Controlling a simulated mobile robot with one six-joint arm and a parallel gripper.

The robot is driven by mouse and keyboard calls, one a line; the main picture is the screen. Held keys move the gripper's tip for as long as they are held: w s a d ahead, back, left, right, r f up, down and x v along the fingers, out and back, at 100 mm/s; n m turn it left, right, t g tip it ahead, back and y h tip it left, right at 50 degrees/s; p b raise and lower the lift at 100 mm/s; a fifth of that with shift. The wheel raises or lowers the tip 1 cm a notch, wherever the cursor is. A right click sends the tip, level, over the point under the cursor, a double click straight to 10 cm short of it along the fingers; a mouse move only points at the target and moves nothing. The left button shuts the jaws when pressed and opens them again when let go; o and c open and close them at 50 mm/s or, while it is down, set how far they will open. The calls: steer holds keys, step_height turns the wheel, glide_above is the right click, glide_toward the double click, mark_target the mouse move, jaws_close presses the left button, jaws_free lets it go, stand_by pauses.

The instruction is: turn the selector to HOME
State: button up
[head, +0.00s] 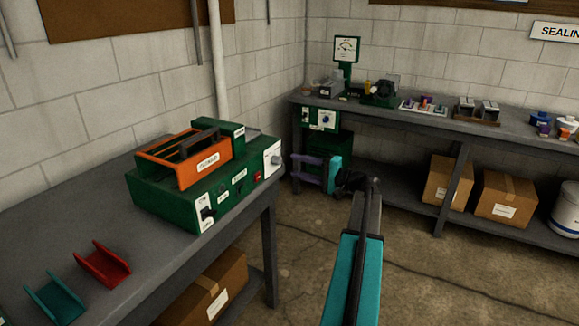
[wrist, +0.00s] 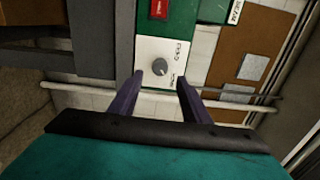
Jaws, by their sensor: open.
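The selector is a round grey knob (wrist: 161,68) on a white panel (wrist: 150,49) of a green machine. In the head view the white panel (head: 272,157) is at the machine's right end. Small lettering is printed beside the knob, one label seeming to read HOME; which way the knob points is too small to tell. My gripper (head: 293,168) is open, with its purple fingers pointing left toward the panel. In the wrist view the fingertips of my gripper (wrist: 160,80) lie to either side of the knob, apparently short of it, with nothing between them.
The green machine (head: 165,198) carries an orange frame (head: 166,161) and a red switch (head: 257,177) beside the panel. Red (head: 103,264) and teal (head: 55,299) channel pieces lie on the grey table (head: 150,270). A back bench (head: 440,118) holds other items. The floor between is open.

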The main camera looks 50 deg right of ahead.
steer(key=v, duration=0.6)
steer(key=shift+s+b, duration=0.3)
steer(key=shift+s, duration=0.05)
steer(key=shift+d, duration=0.1)
